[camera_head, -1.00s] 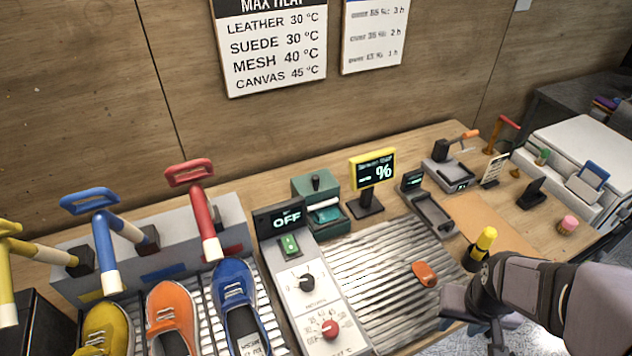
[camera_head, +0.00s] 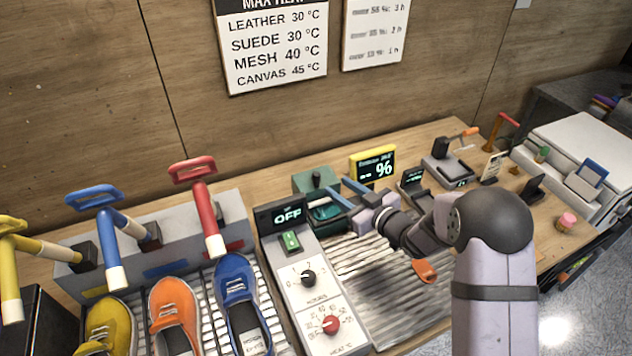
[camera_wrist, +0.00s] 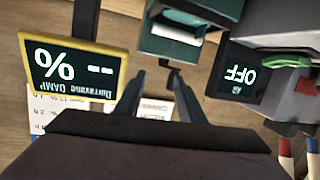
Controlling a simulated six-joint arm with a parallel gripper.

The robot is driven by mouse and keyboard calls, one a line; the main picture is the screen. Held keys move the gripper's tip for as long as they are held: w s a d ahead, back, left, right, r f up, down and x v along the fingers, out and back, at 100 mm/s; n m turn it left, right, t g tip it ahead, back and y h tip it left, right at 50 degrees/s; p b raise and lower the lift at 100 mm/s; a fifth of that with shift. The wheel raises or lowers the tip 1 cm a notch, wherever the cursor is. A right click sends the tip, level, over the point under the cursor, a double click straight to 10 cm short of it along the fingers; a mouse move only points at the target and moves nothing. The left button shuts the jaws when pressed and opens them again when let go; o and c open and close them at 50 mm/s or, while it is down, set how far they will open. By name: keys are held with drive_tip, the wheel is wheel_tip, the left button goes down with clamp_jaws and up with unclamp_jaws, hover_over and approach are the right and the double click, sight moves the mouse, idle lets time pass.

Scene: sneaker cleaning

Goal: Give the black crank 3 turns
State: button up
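In the wrist view, a small bent black part (camera_wrist: 174,70) shows beside the green box (camera_wrist: 165,42), beyond my fingertips. My gripper (camera_head: 337,192) is open in front of the box, its two fingers apart and pointing toward it. In the wrist view, my gripper (camera_wrist: 153,82) has nothing between its fingers. The black part lies ahead of the gap, apparently untouched. My gripper hides some of the box's right side.
A yellow-framed display (camera_head: 373,166) stands close right of my fingers. A control panel (camera_head: 325,297) with an OFF screen (camera_head: 287,213) stands left. The ribbed tray (camera_head: 385,310) lies below my arm, with an orange object (camera_head: 425,271) on it. Shoes stand farther left.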

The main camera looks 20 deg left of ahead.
sight(316, 184)
drive_tip(key=y, duration=0.1)
drive_tip(key=n+g+y+b, duration=0.1)
drive_tip(key=s+g+y+b, duration=0.1)
drive_tip(key=y, duration=0.1)
drive_tip(key=shift+a+f+n, duration=0.15)
drive_tip(key=shift+a+n, duration=0.25)
drive_tip(key=shift+p+x, duration=1.15)
drive_tip(key=shift+x, duration=2.5)
drive_tip(key=shift+s, duration=0.1)
clamp_jaws()
